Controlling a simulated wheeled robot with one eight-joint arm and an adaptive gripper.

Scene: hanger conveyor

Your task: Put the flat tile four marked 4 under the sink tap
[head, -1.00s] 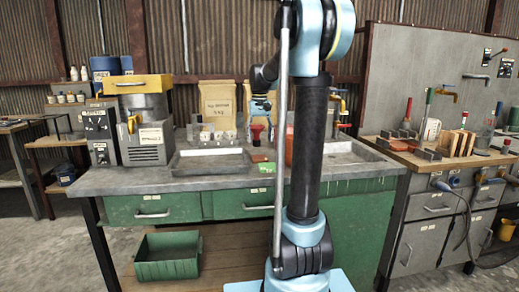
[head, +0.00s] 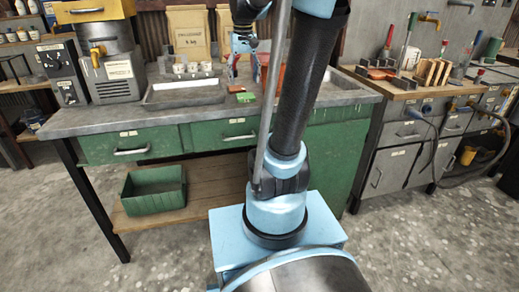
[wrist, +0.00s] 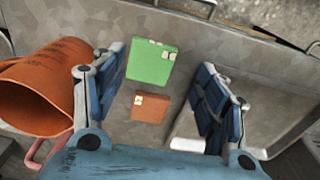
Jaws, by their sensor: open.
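Two flat tiles lie on the grey bench top. A larger green tile (wrist: 152,62) has small pale labels; it also shows in the head view (head: 247,98). A smaller red-brown tile (wrist: 150,107) with a pale label lies just beside it, nearer my gripper. I cannot read a 4 on either one. My gripper (wrist: 155,98) is open and empty above the bench, its blue fingers on either side of the red-brown tile in the wrist view. A sink basin (head: 340,88) is set in the bench at right, partly behind my arm; I cannot make out its tap.
An orange pot (wrist: 38,90) lies close beside the left finger. A shallow basin (head: 160,97) with small cups behind it is to the left of the tiles. A grey machine (head: 118,80) stands farther left. A side bench at right holds wood blocks (head: 432,72) and tools.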

